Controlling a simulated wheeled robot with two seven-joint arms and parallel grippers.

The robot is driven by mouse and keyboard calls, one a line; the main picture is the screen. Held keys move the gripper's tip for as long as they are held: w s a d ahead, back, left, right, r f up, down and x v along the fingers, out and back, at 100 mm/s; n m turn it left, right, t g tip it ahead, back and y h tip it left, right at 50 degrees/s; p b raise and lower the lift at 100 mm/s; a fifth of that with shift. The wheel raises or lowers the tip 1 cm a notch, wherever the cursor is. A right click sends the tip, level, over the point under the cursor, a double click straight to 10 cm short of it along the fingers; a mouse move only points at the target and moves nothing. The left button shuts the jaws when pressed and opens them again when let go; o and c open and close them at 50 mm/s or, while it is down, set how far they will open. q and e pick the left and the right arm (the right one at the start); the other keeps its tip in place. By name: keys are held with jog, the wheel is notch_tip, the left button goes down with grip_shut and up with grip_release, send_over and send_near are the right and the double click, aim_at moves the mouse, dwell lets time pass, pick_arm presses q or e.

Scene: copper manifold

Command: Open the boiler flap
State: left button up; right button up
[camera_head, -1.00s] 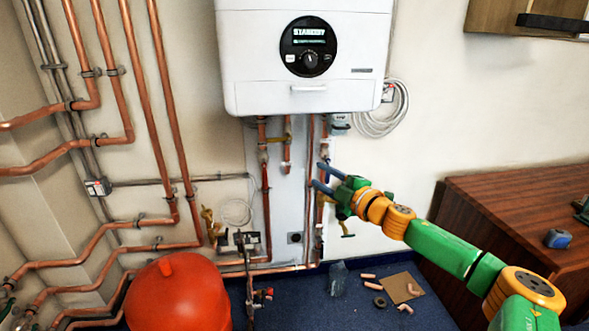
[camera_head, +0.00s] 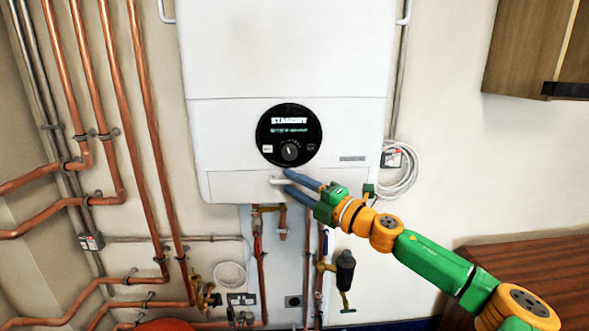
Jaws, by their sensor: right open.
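The white boiler (camera_head: 285,70) hangs on the wall, with a round black display and dial (camera_head: 289,135) on its front. The boiler flap (camera_head: 235,187) is the lower front panel, and it looks closed. A small pale handle (camera_head: 278,181) sits on the flap below the dial. My right gripper (camera_head: 284,180) comes in from the right with its blue-grey fingers open. The fingertips are at the right part of the handle, one above and one below it. I cannot tell whether they touch it. My left gripper is out of view.
Copper pipes (camera_head: 145,130) run down the wall at left, and more pipes and valves hang below the boiler. A coiled white cable (camera_head: 398,178) hangs at right. A wooden cabinet (camera_head: 525,50) is at upper right and a brown desk (camera_head: 530,262) at lower right.

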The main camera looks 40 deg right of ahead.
jog(key=shift+w+d, duration=0.1)
jog(key=shift+w, duration=0.05)
jog(key=shift+c, duration=0.2)
jog(key=shift+a, duration=0.25)
grip_shut()
jog(key=shift+r, duration=0.1)
dwell(0.8)
